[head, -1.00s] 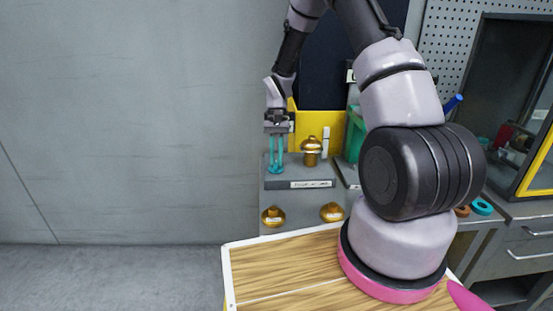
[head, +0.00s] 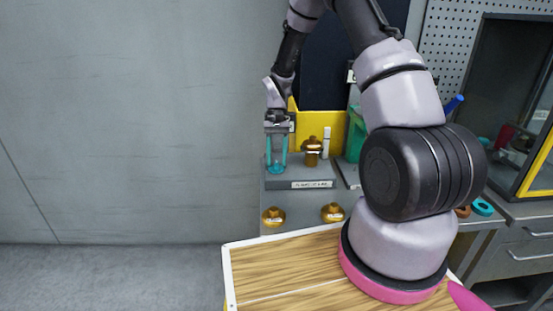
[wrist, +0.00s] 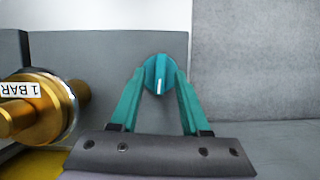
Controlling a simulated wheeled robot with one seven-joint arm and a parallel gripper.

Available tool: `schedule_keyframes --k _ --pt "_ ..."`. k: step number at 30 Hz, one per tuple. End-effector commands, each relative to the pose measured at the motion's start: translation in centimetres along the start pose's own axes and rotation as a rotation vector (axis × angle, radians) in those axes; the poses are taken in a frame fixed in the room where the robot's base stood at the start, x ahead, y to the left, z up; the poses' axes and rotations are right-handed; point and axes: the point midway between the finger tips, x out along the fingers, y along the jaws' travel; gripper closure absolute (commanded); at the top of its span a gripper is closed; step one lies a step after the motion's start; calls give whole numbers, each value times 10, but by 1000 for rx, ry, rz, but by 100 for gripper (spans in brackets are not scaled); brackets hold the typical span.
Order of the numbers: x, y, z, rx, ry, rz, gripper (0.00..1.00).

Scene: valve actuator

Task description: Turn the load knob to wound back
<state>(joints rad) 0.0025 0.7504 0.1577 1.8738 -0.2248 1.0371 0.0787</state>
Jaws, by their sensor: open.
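A round teal knob (wrist: 158,74) with a white pointer line stands on a grey panel in the wrist view. The line points toward the bottom of the picture. My gripper (wrist: 158,80) is open, with one teal fingertip on each side of the knob's lower part. I cannot tell whether either fingertip touches it. In the head view my gripper (head: 277,168) points down at the left end of the grey unit (head: 300,184).
A brass fitting (wrist: 38,106) labelled "1 BAR" stands close left of my gripper in the wrist view. The head view shows brass parts on the unit (head: 312,150) and lower front (head: 273,216), (head: 332,212). A yellow bin (head: 320,128) stands behind.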

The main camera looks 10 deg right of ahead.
Motion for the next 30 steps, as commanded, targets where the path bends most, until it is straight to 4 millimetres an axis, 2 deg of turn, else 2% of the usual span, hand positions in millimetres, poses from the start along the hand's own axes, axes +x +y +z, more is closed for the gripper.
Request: schedule_keyframes --k 5,15,21,30 --pt "-9 0 0 1 2 -1 54" --pt "-74 0 -1 1 4 -1 54" --pt "-101 0 -1 1 2 -1 54" --pt "-108 0 0 0 0 0 54"
